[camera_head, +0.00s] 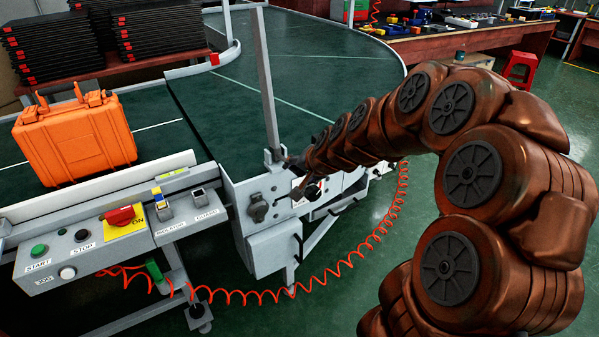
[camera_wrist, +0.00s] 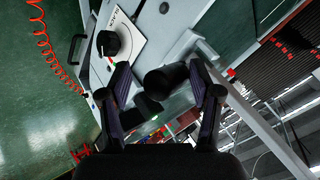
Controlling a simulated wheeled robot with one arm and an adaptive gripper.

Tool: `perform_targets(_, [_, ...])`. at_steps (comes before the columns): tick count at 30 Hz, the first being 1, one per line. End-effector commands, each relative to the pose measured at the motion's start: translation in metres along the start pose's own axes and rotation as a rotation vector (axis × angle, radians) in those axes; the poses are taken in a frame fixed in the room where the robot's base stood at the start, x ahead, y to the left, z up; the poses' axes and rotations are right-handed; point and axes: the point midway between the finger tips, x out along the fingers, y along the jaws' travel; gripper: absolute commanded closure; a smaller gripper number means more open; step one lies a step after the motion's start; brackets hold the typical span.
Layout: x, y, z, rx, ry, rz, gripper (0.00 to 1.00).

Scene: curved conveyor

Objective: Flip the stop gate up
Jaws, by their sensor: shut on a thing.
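The stop gate appears to be the long grey bar (camera_head: 264,85) standing nearly upright, leaning slightly, at the conveyor's near edge. A grey bar also runs down the right side of the wrist view (camera_wrist: 256,126). My gripper (camera_head: 296,174) is beside the foot of the bar, against the grey end housing. In the wrist view its two dark fingers (camera_wrist: 162,83) are on either side of a black cylindrical grip (camera_wrist: 168,80) and shut on it. How the grip joins the bar is partly hidden.
A black knob on a white labelled plate (camera_wrist: 134,36) is close to my gripper. An orange case (camera_head: 75,138) rests on the conveyor at left. A control panel (camera_head: 118,222) with buttons is at front left. A red coiled cable (camera_head: 350,262) hangs below.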

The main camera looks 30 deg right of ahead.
Motion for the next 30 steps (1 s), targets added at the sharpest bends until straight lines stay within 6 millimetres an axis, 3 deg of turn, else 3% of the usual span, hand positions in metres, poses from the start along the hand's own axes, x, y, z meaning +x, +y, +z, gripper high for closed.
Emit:
perform_targets(8, [-0.017, 0.000, -0.002, 0.001, 0.006, -0.001, 0.45])
perform_targets(30, [-0.112, -0.001, 0.000, 0.000, 0.002, -0.001, 0.45])
